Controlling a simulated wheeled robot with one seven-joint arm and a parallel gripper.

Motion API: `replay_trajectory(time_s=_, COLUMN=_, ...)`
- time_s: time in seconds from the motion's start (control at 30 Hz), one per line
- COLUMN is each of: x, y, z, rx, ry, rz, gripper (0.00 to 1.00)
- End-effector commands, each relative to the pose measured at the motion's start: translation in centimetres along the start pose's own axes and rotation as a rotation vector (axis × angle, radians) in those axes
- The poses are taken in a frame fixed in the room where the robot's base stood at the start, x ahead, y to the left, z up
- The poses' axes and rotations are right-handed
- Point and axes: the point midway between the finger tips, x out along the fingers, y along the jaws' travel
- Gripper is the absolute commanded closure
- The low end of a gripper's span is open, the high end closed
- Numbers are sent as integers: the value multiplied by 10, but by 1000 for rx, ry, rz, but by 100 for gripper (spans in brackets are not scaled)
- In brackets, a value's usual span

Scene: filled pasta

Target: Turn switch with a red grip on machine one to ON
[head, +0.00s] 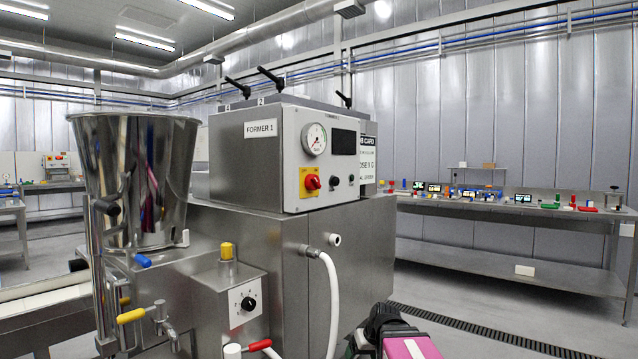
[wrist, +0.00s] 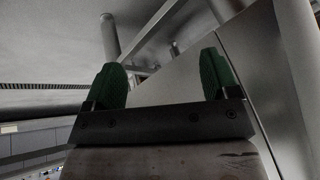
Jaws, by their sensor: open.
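The machine labelled FORMER 1 (head: 262,165) stands in the middle of the head view. Its front panel carries a switch with a red grip (head: 312,182) on a yellow plate, below a round gauge (head: 314,139). The switch's position marks are too small to read. My gripper shows in the wrist view, with two green finger pads (wrist: 162,65) spread wide and nothing between them. In the head view, only a dark and pink part of my arm shows at the bottom, low and right of the switch. The switch is not seen in the wrist view.
A steel hopper (head: 135,180) stands left of the machine. A lower box with a black knob (head: 248,303) and a white hose (head: 333,300) are in front. Black levers rise from the machine's top. A cluttered steel bench (head: 500,213) stands at the right; floor shows between.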

Motion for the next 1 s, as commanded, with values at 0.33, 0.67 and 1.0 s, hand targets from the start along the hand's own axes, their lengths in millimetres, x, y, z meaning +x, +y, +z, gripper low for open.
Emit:
replay_trajectory(time_s=0.33, x=-111, y=-47, z=-105, rx=-204, ry=323, rz=-144, gripper=19)
replay_trajectory(time_s=0.67, x=-241, y=-96, z=-176, rx=-410, ry=644, rz=-231, gripper=19)
replay_trajectory(time_s=1.0, x=-384, y=-148, z=-214, rx=-610, ry=970, rz=-272, gripper=19)
